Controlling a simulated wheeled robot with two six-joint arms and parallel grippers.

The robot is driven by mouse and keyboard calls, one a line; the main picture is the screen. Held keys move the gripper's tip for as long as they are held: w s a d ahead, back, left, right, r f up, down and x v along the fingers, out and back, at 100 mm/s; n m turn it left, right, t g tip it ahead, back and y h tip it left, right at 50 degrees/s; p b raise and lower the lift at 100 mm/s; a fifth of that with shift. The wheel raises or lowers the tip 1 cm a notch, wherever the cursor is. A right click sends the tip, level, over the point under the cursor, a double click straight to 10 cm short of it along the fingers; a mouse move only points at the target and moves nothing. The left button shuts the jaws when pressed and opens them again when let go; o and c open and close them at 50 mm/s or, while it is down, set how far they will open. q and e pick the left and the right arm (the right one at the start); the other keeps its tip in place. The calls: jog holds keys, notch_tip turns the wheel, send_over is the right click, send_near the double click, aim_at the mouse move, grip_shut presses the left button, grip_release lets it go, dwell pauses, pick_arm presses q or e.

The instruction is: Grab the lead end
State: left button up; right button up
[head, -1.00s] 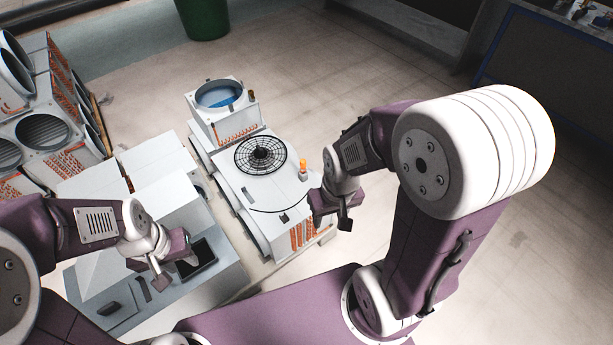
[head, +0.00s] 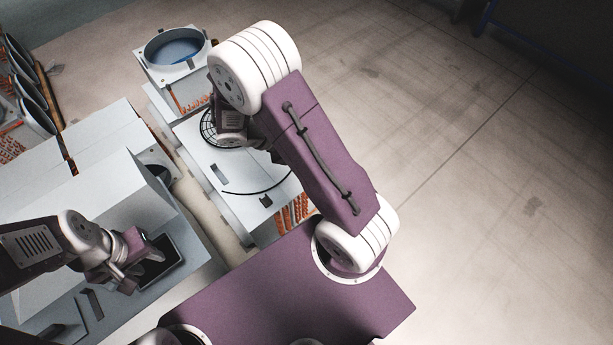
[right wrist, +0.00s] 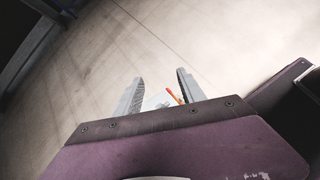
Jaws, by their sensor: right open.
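A thin black lead (head: 256,192) lies curved on top of the white condenser unit (head: 215,172); which end is free I cannot tell. In the right wrist view a small orange-red tip (right wrist: 173,96) shows between the two grey fingers of my right gripper (right wrist: 161,92). These fingers are open, and nothing is held. In the head view my right arm covers the right gripper and part of the unit. My left gripper (head: 131,269) hovers over the grey bench at lower left, beside a dark tray (head: 160,262); its jaw gap is unclear.
A black round fan grille (head: 208,128) is partly hidden behind my right arm. A boxy unit with a blue round opening (head: 175,50) stands behind it. White boxes (head: 100,150) and more coil units (head: 22,85) stand at left. The floor at right is clear.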

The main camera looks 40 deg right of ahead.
jog(key=w+f+n+t+h+b, duration=0.1)
jog(key=w+f+n+b, duration=0.1)
jog(key=f+b, duration=0.2)
jog(key=w+f+n+t+h+b, duration=0.1)
jog(key=f+b, duration=0.3)
jog(key=f, duration=0.6)
jog(key=w+f+n+t+h+b, duration=0.1)
jog(key=w+f+n+h+b, duration=0.1)
jog(key=f, duration=0.5)
jog(key=shift+w+a+f+n+b, duration=0.1)
jog(key=shift+w+f+n+b, duration=0.15)
jog(key=shift+w+n+b, duration=0.85)
jog(key=shift+s, duration=0.3)
jog(key=b+x, duration=0.1)
jog(key=x, duration=0.2)
jog(key=shift+b, duration=0.35)
jog(key=shift+d, duration=0.45)
jog(key=shift+w+d+f+b, duration=0.1)
jog(key=shift+d+f+b, duration=0.15)
jog(key=shift+b, duration=0.1)
jog(key=b+x, duration=0.2)
jog(key=x, duration=0.2)
jog(key=shift+w, duration=0.15)
jog(key=shift+d, duration=0.25)
pick_arm(q)
notch_tip(320, 180, down, 20)
jog(key=shift+f, duration=0.25)
pick_arm(e)
jog(key=shift+r, duration=0.1)
